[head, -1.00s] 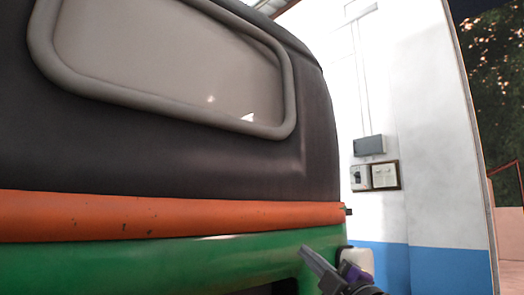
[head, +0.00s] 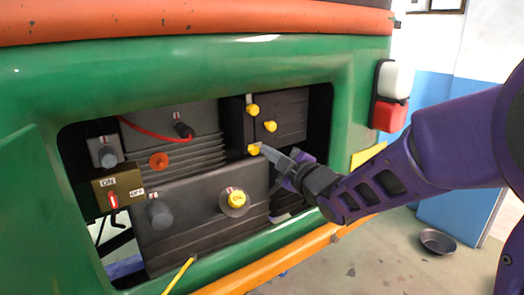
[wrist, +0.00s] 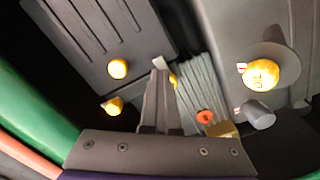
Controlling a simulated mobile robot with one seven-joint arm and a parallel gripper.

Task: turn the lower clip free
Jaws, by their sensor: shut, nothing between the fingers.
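Yellow clips sit on the dark parts inside the green body's opening: an upper clip (head: 252,109), a right-hand clip (head: 270,126) and a lower clip (head: 254,149). My gripper (head: 266,151) reaches in from the right, its fingers together and empty, with the tips close beside the lower clip. I cannot tell whether they touch it. In the wrist view the shut fingers (wrist: 160,75) partly hide the lower clip (wrist: 173,80); the other two clips show to the left.
A large yellow knob (head: 236,199), an orange cap (head: 159,161) and an ON/OFF switch box (head: 119,188) are in the same bay. A red cable (head: 150,132) crosses above. The green rim (head: 330,65) frames the opening. A metal bowl (head: 437,241) lies on the floor.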

